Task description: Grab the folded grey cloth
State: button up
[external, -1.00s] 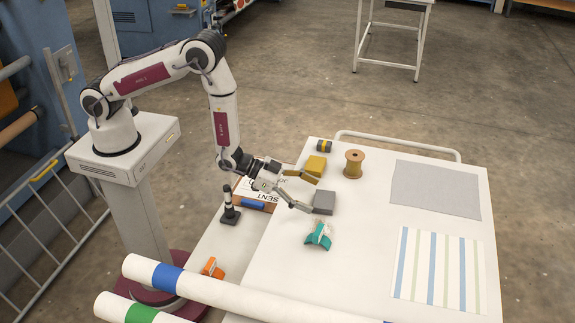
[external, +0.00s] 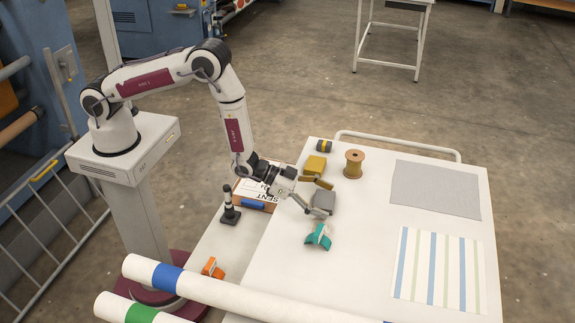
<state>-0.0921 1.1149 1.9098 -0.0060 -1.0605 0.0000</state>
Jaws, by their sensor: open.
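The folded grey cloth (external: 324,202) appears as a small grey block on the left part of the white table top. My gripper (external: 317,197) is open at it, coming in from the left. One finger is at the cloth's far side and the other at its near left side. The fingers partly cover the cloth's left edge. I cannot tell whether they touch it.
A mustard block (external: 315,166) and a wooden spool (external: 354,164) stand just behind. A teal clip-like item (external: 319,237) lies in front. A flat grey sheet (external: 436,188) and a striped sheet (external: 437,270) lie on the right. The middle of the table is clear.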

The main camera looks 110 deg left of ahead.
aim_at(324, 199)
jog(key=c, duration=1.1)
jog(key=shift+r, duration=0.15)
jog(key=shift+r, duration=4.9)
